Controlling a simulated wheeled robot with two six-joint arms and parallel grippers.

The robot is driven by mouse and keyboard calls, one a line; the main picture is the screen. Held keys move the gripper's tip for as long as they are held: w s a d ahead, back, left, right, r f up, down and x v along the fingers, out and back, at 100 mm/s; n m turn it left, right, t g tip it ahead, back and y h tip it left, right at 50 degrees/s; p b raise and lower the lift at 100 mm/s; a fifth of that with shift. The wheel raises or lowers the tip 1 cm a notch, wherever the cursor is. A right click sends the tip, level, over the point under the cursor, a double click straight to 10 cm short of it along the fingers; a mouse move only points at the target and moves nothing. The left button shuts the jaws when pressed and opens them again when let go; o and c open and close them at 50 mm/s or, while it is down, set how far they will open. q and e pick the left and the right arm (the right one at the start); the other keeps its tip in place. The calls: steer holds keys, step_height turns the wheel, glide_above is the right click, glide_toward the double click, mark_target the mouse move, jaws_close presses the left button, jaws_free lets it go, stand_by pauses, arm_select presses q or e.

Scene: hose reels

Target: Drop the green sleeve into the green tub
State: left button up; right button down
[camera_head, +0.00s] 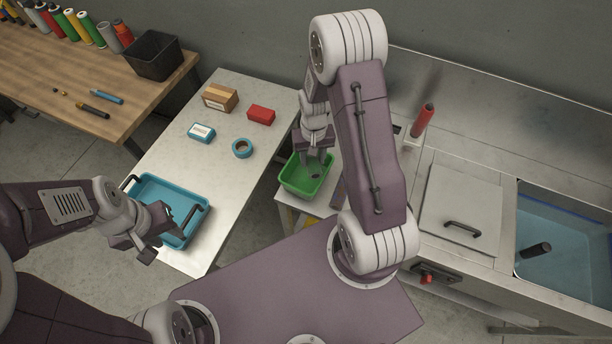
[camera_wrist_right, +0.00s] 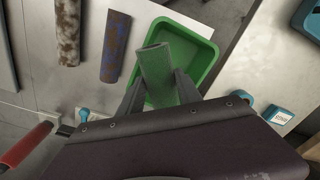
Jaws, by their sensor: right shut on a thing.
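The green sleeve (camera_wrist_right: 155,72), a speckled tube, is between the fingers of my right gripper (camera_wrist_right: 160,92) in the right wrist view. The gripper is shut on it. The green tub (camera_wrist_right: 205,42) lies beyond the sleeve, which overlaps the tub's near left part in that view. In the head view my right gripper (camera_head: 316,156) is over the green tub (camera_head: 291,187), and the sleeve is hard to make out there. My left gripper (camera_head: 160,238) appears open and empty, over the near side of the blue tray.
A blue tray (camera_head: 150,183) with dark handles, boxes and a tape roll (camera_head: 242,148) are on the white table. Mottled tubes (camera_wrist_right: 116,45) lie beside the tub.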

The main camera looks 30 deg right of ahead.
steer(key=shift+r, duration=0.1)
steer(key=c, duration=0.7)
jaws_free()
steer(key=shift+r, duration=0.45)
step_height(320, 180, up, 8)
steer(key=shift+s+r+b, duration=0.1)
steer(key=shift+b, duration=0.6)
